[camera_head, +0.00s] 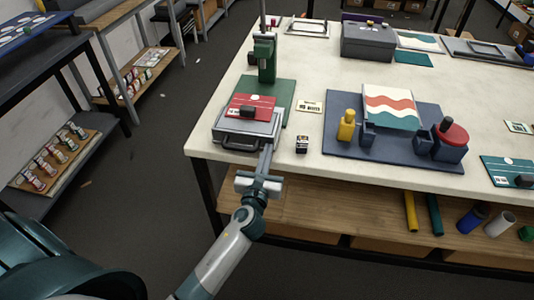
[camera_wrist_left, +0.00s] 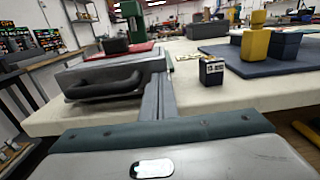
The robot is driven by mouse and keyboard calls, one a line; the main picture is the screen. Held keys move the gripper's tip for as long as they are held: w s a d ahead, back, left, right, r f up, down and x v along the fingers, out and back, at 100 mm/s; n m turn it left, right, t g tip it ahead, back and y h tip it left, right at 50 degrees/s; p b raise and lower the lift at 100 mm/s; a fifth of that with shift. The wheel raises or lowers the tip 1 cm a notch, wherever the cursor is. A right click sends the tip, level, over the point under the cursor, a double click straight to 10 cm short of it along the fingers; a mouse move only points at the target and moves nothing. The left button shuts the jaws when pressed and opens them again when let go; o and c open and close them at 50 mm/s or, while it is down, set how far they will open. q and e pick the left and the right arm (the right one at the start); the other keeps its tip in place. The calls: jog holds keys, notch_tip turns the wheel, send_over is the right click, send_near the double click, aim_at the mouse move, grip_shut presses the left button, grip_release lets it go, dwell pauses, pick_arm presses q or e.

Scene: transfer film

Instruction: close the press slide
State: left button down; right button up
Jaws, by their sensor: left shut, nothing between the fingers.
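The press slide (camera_head: 240,135) is a grey tray with a dark handle, at the front of the green press (camera_head: 265,62) near the left front corner of the table. A red plate with a black block lies on top of it. The slide juts forward to the table's front edge. My left gripper (camera_head: 266,158) is shut and empty, its fingers at the right side of the slide's handle. In the left wrist view the slide's handle (camera_wrist_left: 104,86) is just left of the fingers (camera_wrist_left: 158,98); I cannot tell if they touch. My right gripper is not in view.
A small black-and-white block (camera_head: 302,145) stands right of the slide on the white table (camera_head: 350,196). A blue board (camera_head: 400,155) with a yellow block, a striped sheet and a red-topped part lies further right. A wooden shelf (camera_head: 330,218) runs below.

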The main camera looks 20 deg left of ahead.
aim_at(273, 131)
pick_arm(q)
jog(key=x, duration=1)
jog(key=shift+d, duration=0.1)
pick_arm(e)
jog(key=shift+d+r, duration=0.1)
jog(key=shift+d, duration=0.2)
pick_arm(q)
jog(key=shift+s, duration=0.15)
